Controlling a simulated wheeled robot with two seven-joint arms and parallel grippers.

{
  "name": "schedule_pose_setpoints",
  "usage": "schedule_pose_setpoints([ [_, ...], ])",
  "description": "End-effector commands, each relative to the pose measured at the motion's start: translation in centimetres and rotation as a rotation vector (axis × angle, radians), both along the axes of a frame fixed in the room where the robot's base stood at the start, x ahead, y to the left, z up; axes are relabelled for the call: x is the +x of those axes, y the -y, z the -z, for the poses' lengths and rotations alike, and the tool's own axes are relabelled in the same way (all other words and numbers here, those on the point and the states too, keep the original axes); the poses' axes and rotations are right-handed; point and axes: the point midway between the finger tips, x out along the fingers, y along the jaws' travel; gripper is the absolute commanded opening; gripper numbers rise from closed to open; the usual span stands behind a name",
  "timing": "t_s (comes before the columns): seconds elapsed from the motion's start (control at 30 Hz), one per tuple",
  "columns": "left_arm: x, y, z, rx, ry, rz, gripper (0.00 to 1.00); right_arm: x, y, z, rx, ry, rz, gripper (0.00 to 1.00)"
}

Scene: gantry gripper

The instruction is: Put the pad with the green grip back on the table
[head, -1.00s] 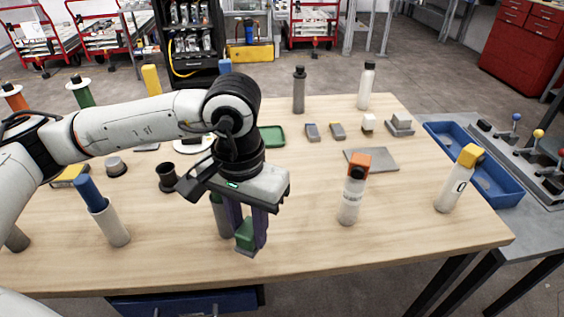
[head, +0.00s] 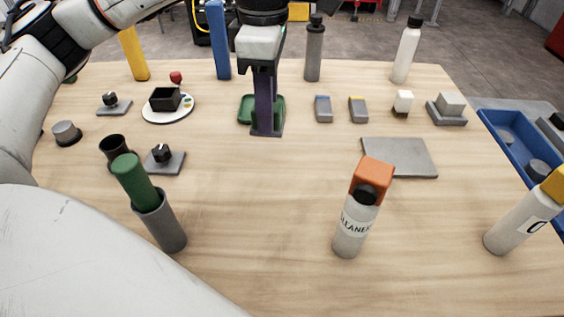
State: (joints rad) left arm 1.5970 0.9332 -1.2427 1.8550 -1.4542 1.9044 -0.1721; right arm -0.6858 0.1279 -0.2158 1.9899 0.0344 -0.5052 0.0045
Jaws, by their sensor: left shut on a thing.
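My left gripper (head: 266,130) comes down from the top with its dark purple fingers pointing at the table. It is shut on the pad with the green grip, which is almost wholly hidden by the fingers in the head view. The fingertips are at the front of a shallow green tray (head: 246,109) on the wooden table (head: 270,205). I cannot tell whether the pad touches the tray or the table. My right gripper is not in view.
Two small grey pads, one blue-marked (head: 323,109) and one yellow-marked (head: 358,110), lie right of the gripper. A flat grey plate (head: 400,157) is farther right. An orange-capped cleaner bottle (head: 356,222) and a green-topped grey tube (head: 160,222) stand in front. The table's middle front is clear.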

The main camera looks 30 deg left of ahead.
Motion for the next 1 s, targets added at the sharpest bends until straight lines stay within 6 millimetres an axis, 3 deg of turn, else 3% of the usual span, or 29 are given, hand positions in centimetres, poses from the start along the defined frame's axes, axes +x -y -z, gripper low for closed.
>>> schedule_pose_setpoints([
  [0.13,0.1,-0.3,0.6,-0.002,0.0,-0.089,0.05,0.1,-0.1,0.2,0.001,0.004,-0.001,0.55],
  [0.4,0.0,-0.3,5.2,-0.002,-0.001,-0.099,0.05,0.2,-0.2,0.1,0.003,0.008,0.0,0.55],
  [0.8,0.0,-0.3,9.5,-0.002,-0.001,-0.096,0.05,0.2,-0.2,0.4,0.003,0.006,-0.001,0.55],
  [1.0,0.1,-0.2,9.9,-0.003,0.002,-0.096,0.05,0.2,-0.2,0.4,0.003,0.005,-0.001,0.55],
])
